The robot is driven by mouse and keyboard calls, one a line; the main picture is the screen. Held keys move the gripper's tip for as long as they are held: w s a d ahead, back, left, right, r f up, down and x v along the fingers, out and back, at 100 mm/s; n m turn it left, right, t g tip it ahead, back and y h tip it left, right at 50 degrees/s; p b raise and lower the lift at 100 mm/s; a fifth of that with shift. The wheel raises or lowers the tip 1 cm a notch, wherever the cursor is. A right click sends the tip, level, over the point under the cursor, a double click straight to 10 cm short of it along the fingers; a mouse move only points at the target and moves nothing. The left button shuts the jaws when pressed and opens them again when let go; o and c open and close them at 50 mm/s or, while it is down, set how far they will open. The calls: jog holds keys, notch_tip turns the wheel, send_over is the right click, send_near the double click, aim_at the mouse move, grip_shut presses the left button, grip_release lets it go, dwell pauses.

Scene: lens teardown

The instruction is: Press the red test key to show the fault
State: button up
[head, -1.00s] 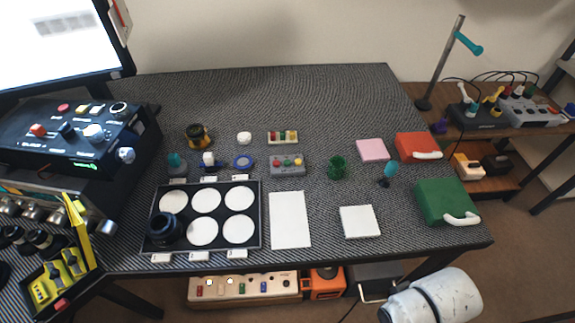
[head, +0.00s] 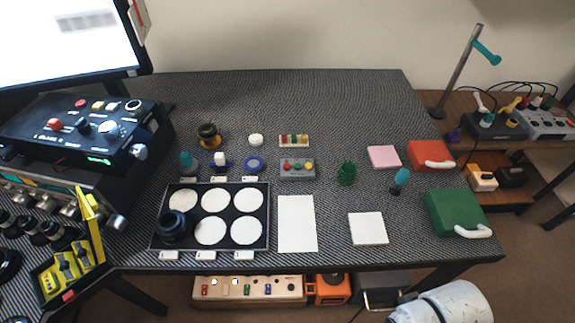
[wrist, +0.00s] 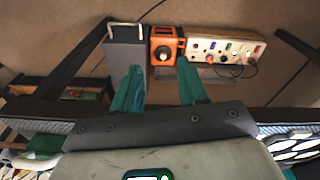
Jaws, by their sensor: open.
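A small grey key box (head: 297,169) with a row of coloured keys, a red one among them, sits mid-table behind the white sheet. The keys are too small to tell how they are set. A console (head: 75,130) at the left also carries a red knob or button; which red one is the test key I cannot tell. My gripper (wrist: 160,88) shows in the wrist view with its two teal fingers apart and nothing between them. It points at the floor area under the table, away from the key box. The head view shows only my white arm at bottom right.
A black tray (head: 264,190) with white discs and a dark lens part (head: 173,227) stands left of the white sheet (head: 297,224). Green (head: 455,211) and red (head: 428,155) cases sit at the right. A power strip (wrist: 222,48) is under the table. The back of the table is clear.

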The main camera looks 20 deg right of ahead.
jog(key=shift+c, duration=0.4)
grip_shut()
dwell(1.4)
